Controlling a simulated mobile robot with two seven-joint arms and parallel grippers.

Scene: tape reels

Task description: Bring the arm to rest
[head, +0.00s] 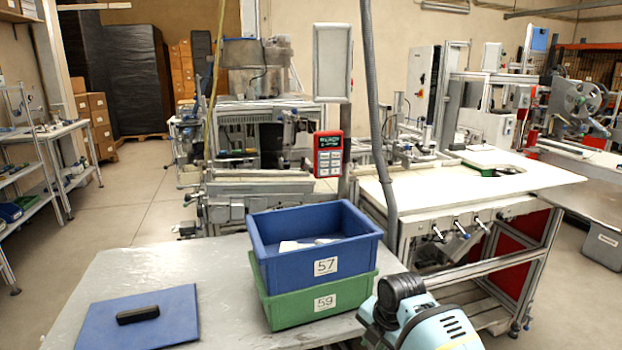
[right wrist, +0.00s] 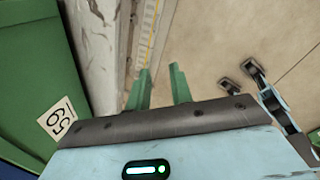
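My right arm (head: 415,318) shows at the lower right of the head view, beside the crates; its fingers are not visible there. In the right wrist view, my right gripper (right wrist: 160,88) has its two green fingers apart, with nothing between them and bare floor behind. My left arm and gripper are not seen in the head view.
A blue crate (head: 314,262) labelled 57, with pale items inside, is stacked on a green crate (head: 318,303) labelled 59. They stand on a grey table (head: 225,275). A dark block (head: 138,314) lies on a blue mat (head: 181,325). A machine bench (head: 470,185) stands behind.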

